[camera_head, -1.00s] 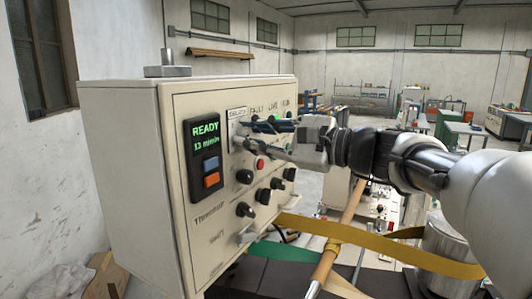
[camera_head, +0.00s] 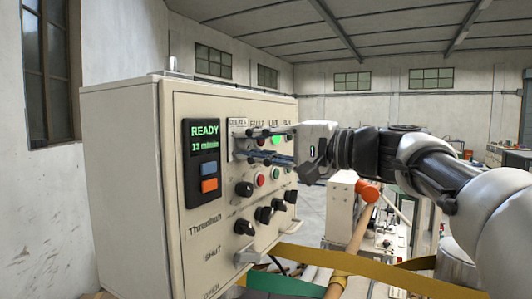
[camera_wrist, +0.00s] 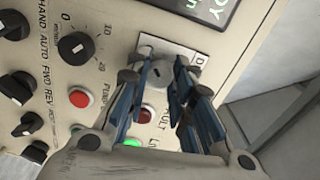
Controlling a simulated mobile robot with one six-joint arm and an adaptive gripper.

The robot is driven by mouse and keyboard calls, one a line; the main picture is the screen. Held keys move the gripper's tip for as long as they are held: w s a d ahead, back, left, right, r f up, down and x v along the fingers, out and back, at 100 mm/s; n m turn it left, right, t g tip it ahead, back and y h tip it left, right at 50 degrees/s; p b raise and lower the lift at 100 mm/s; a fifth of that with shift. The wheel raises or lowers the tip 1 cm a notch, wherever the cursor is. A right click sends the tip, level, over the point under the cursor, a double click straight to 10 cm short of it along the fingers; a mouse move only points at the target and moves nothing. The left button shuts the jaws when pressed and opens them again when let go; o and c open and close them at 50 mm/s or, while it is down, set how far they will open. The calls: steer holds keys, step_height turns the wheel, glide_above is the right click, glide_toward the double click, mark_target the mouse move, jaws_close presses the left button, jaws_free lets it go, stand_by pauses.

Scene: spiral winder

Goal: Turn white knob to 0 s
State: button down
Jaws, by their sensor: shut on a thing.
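The plate's lettering is partly covered by my fingers, and I cannot read the knob's setting.
A display reading READY (camera_head: 204,138) is left of the knob. A black dial (camera_wrist: 75,46), a red button (camera_wrist: 80,98) and a lit green lamp (camera_wrist: 132,143) are close by. Several black knobs sit lower on the panel. A yellow strap (camera_head: 370,266) runs below my arm.

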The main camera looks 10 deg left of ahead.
stand_by(0.3)
steer(key=c, duration=1.4)
jaws_free()
steer(key=shift+o, duration=0.2)
steer(key=shift+d, duration=0.1)
steer(key=v, duration=1.2)
